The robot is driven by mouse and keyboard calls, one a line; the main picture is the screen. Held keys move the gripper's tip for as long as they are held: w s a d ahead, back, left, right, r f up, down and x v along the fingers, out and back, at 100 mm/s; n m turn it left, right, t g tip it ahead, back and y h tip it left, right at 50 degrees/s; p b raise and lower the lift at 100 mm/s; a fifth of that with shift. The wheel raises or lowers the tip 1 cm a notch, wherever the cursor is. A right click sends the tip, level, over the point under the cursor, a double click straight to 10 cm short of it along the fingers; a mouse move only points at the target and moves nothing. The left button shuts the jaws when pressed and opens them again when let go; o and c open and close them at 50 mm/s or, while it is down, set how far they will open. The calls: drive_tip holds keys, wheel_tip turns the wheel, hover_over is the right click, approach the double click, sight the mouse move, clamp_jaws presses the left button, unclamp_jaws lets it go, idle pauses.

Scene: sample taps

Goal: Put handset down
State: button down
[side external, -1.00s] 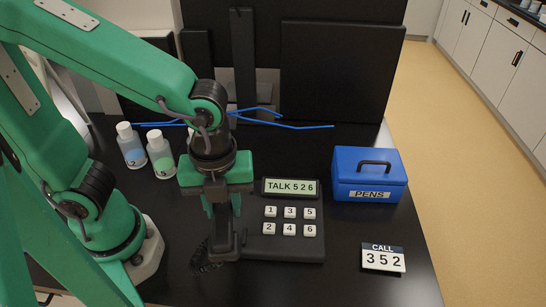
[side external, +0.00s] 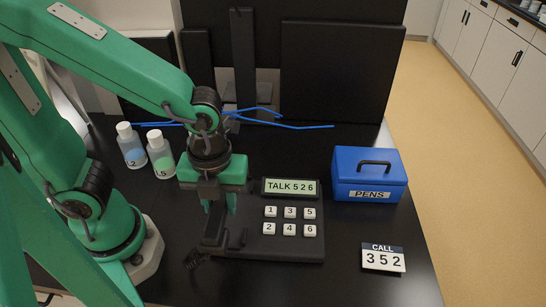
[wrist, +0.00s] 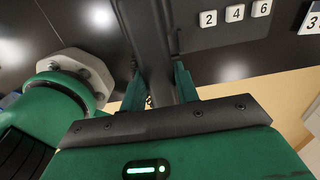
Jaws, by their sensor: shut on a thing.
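My gripper (side external: 218,202), with green fingers, is shut on the dark handset (side external: 212,232), near the left end of the desk phone. In the wrist view the handset (wrist: 150,45) runs between the two fingers (wrist: 160,88). The black phone base (side external: 285,246) has several white numbered keys and a lit display (side external: 290,187) reading "TALK 526". The handset is beside or over the base's left side; I cannot tell whether it touches the base. My gripper hides its upper part. A coiled cord (side external: 195,259) shows below it.
A blue "PENS" box (side external: 369,181) stands right of the phone. A "CALL 352" card (side external: 383,258) lies at the front right. Two bottles, blue (side external: 131,150) and green (side external: 160,157), stand at the left. Blue cables (side external: 285,124) and dark panels (side external: 335,75) are behind.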

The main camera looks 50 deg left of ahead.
drive_tip(key=w+a+f, duration=0.4)
drive_tip(key=w+a, duration=0.1)
drive_tip(key=shift+w+f, duration=0.3)
drive_tip(key=shift+w, duration=0.05)
drive_tip(key=shift+f, duration=0.1)
drive_tip(key=shift+f, duration=1.9)
drive_tip(key=shift+f, duration=0.1)
drive_tip(key=c, duration=1.1)
unclamp_jaws()
drive_tip(key=shift+o, duration=0.2)
drive_tip(key=shift+r, duration=6.15)
